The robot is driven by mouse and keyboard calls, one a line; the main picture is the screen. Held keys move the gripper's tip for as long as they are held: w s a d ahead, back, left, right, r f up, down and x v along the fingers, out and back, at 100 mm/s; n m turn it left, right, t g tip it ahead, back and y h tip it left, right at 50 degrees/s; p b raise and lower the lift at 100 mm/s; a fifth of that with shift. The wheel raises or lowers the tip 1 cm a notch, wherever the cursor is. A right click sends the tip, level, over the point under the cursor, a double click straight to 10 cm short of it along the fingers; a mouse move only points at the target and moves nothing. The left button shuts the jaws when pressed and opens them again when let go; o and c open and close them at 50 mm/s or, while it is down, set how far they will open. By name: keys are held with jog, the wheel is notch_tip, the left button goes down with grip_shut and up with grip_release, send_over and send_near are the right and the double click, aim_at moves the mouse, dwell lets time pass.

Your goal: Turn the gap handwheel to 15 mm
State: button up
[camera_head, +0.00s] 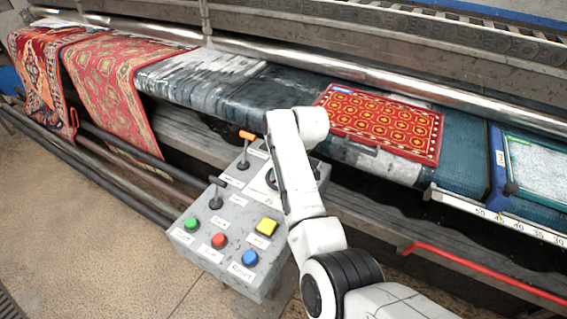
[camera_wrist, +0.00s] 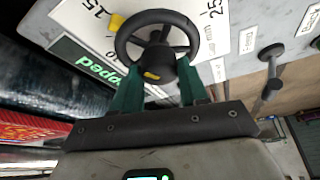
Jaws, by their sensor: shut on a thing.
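The black spoked handwheel (camera_wrist: 125,47) sits on a white dial plate (camera_wrist: 237,14) in the wrist view. A yellow pointer (camera_wrist: 116,22) shows at its rim, between the printed 15 and the lower numeral, which is partly hidden. A 25 shows at upper right. A second yellow mark (camera_wrist: 152,76) is on the wheel's near side. My gripper (camera_wrist: 158,72) has its two dark green fingers shut on the wheel's near part. In the head view the wheel (camera_head: 271,179) is mostly hidden behind my arm on the grey control box (camera_head: 205,237).
The box carries an orange-topped lever (camera_head: 247,136), a black lever (camera_head: 216,193) and green, red, yellow and blue buttons. A red rug (camera_head: 385,125) lies on the machine bed behind. Floor is clear at left.

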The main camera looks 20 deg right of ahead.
jog(key=shift+n, duration=0.3)
jog(key=o, duration=1)
jog(key=shift+o, duration=0.2)
jog(key=v, duration=1)
jog(key=shift+d+r, duration=0.2)
jog(key=shift+r, duration=0.15)
jog(key=shift+s+f, duration=0.1)
jog(key=shift+s, duration=0.05)
